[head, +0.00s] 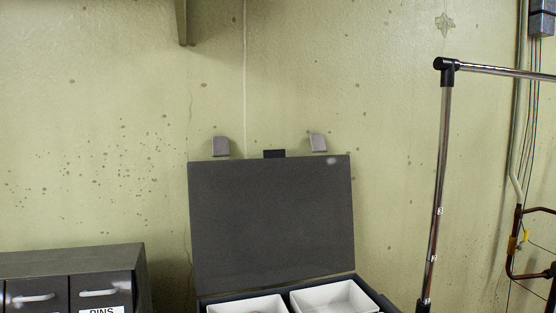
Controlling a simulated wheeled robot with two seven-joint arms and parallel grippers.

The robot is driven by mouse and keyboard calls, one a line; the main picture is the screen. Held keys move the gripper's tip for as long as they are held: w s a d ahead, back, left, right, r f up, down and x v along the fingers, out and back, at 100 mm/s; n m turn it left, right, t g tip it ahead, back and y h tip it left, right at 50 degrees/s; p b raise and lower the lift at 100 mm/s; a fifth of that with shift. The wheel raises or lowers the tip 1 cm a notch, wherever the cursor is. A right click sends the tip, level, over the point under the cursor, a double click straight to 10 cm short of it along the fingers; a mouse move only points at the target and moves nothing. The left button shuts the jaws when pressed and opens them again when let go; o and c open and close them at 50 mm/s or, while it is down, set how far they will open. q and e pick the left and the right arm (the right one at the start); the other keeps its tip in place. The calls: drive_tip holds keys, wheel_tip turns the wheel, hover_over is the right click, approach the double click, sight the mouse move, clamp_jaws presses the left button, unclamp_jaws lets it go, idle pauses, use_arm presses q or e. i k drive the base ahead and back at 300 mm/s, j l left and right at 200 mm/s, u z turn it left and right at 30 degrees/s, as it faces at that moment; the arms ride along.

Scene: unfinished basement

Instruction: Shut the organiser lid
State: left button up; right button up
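The organiser's dark grey lid (272,222) stands open in the middle of the head view, nearly upright, with its broad face towards me. A small black tab (274,154) shows at the middle of its top edge, with a grey latch-like piece (221,147) to the left and another (317,142) to the right. The organiser's dark body (318,282) shows only at the bottom edge of the view, and its front is cut off. Inside it are two white bins (335,297), side by side. Neither of my grippers is in view.
A grey drawer cabinet (75,261) with pale handles and a label stands at lower left. A chrome pole (438,190) with a black elbow rises to the right of the organiser. Pipes and cables (524,150) run along the stained wall at far right.

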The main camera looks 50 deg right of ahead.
sight(273, 218)
drive_tip(key=k, duration=0.65)
drive_tip(key=z, duration=1.6)
drive_tip(key=j+z, duration=0.1)
drive_tip(key=j, duration=0.7)
